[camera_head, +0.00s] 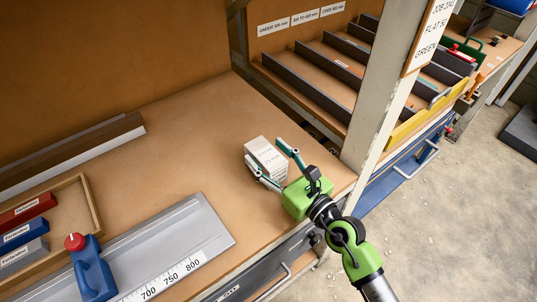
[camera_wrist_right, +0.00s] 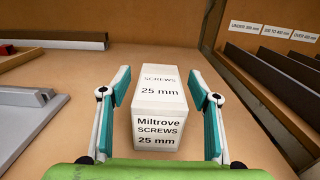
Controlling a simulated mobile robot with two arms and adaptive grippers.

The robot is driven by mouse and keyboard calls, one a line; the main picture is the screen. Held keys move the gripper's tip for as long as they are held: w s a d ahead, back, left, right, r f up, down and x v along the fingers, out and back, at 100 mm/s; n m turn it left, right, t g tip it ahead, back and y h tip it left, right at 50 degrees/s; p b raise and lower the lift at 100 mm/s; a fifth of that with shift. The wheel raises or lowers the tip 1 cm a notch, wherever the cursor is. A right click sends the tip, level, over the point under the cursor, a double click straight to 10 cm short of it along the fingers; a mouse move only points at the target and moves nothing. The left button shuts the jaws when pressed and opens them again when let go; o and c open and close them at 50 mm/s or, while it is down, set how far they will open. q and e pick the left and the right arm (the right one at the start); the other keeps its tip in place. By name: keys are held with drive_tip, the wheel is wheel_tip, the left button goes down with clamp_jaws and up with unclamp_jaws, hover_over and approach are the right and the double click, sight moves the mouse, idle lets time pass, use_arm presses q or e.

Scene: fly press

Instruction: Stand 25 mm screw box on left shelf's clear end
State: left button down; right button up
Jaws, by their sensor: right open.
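The white 25 mm screw box (camera_head: 266,156) stands on the brown shelf board (camera_head: 200,125), near its right end. In the right wrist view the box (camera_wrist_right: 159,105) shows "Miltrove SCREWS 25 mm" on its near face. My right gripper (camera_head: 270,162) is open, with one finger on each side of the box. In the right wrist view the fingers (camera_wrist_right: 162,98) show a gap to the box on both sides. My left gripper is not in view.
A post (camera_head: 385,110) and a divided rack (camera_head: 320,80) stand to the right.

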sight(280, 167)
drive_tip(key=b+v, duration=0.1)
drive_tip(key=v, duration=0.5)
drive_tip(key=shift+s+d+f, duration=0.15)
drive_tip(key=shift+s+d, duration=0.35)
drive_tip(key=shift+s, duration=0.05)
